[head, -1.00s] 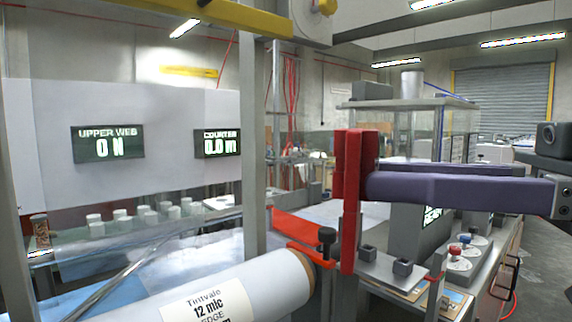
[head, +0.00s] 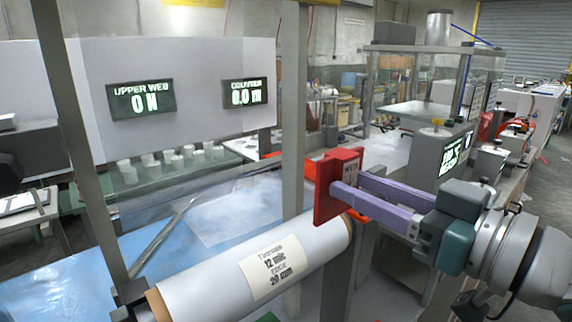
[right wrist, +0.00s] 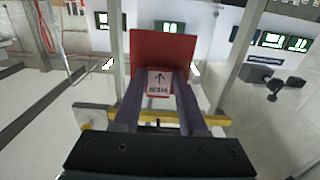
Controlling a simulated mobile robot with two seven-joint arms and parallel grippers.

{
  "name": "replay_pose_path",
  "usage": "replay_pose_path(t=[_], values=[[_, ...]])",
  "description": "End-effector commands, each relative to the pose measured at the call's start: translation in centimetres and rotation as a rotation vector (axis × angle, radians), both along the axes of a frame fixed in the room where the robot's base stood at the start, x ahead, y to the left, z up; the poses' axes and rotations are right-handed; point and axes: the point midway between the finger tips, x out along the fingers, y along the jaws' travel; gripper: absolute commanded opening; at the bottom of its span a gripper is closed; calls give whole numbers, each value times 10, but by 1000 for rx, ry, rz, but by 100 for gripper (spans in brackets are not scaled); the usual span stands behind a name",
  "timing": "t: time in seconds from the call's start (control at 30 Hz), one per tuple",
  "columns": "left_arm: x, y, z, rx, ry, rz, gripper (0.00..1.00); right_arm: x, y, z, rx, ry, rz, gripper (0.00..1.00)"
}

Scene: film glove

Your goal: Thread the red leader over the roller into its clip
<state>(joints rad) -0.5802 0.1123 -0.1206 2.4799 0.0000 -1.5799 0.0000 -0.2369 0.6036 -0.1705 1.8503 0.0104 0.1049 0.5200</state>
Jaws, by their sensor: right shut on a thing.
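My right gripper (head: 340,188) has long purple fingers and is shut on a red plate, the red leader (head: 325,205), in the head view. The leader is held up at the right end of a white film roll (head: 213,283) with a printed label. In the right wrist view the leader (right wrist: 175,48) stands between the fingertips, with a white arrow label (right wrist: 160,82) facing the camera. A thin metal roller (head: 160,243) lies left of the film roll's far side. I cannot make out the clip. My left gripper is not in view.
A grey upright post (head: 293,110) stands just left of the leader, and another post (head: 75,130) stands farther left. A white panel with two displays (head: 140,100) stands behind the machine. Pale blue film (head: 60,285) covers the left bed.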

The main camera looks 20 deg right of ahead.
Motion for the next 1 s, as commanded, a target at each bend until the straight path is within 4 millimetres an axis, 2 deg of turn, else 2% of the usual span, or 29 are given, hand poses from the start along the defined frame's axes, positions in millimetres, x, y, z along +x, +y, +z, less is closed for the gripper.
replay_pose_path(t=[0.37,0.4,0.7,1.0], values=[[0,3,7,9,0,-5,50,0,0,0,-5,11,2,0],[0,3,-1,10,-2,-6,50,3,0,-6,-5,8,2,0],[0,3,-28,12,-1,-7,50,24,8,-31,-5,6,2,0],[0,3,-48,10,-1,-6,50,42,15,-48,-5,6,2,0]])
